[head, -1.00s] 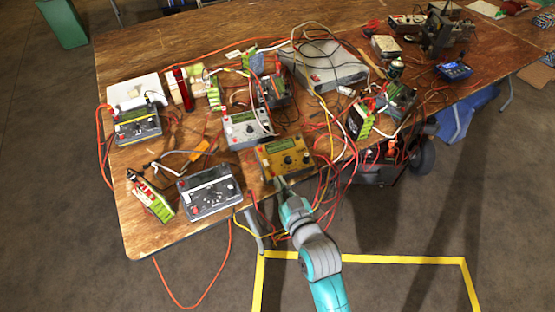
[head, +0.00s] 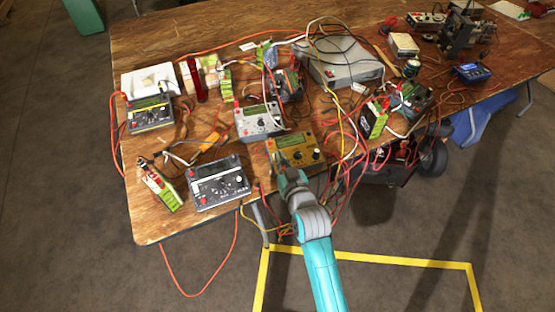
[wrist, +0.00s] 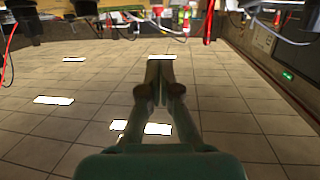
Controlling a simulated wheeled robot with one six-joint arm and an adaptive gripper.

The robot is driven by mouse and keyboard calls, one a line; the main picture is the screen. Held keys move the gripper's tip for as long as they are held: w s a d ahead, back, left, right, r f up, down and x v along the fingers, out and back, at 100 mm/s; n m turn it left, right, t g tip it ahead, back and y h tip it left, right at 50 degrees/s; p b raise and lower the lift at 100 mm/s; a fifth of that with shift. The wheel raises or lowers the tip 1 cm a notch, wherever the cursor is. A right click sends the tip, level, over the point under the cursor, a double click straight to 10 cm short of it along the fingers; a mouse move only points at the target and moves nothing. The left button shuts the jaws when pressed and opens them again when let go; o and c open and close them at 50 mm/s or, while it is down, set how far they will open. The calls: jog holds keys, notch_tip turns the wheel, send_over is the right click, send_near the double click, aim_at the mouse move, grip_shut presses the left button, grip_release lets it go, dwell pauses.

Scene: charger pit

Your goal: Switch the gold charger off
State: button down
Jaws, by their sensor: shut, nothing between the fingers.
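The gold charger (head: 304,154) sits at the front edge of the wooden table, with a display at its top and dark and light knobs on its face. My gripper (head: 281,163) is at the charger's front left, its fingertips over or against the lower left of the face. I cannot tell whether they touch it. The fingers hide part of that face. In the wrist view my gripper (wrist: 160,75) shows its two fingers closed together with nothing between them. The gold charger cannot be made out in the wrist view. The state of its switch is too small to read.
A black-and-silver charger (head: 217,186) stands to the left, a silver charger (head: 259,120) behind, and a yellow-trimmed charger (head: 150,113) at far left. A green battery pack (head: 374,119) stands to the right. Loose red and white cables lie around the gold charger, several hanging over the table edge.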

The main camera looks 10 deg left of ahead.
jog(key=x, duration=0.3)
notch_tip(320, 180, down, 3)
jog(key=shift+r, duration=0.15)
jog(key=shift+f, duration=0.65)
jog(key=shift+f, duration=0.35)
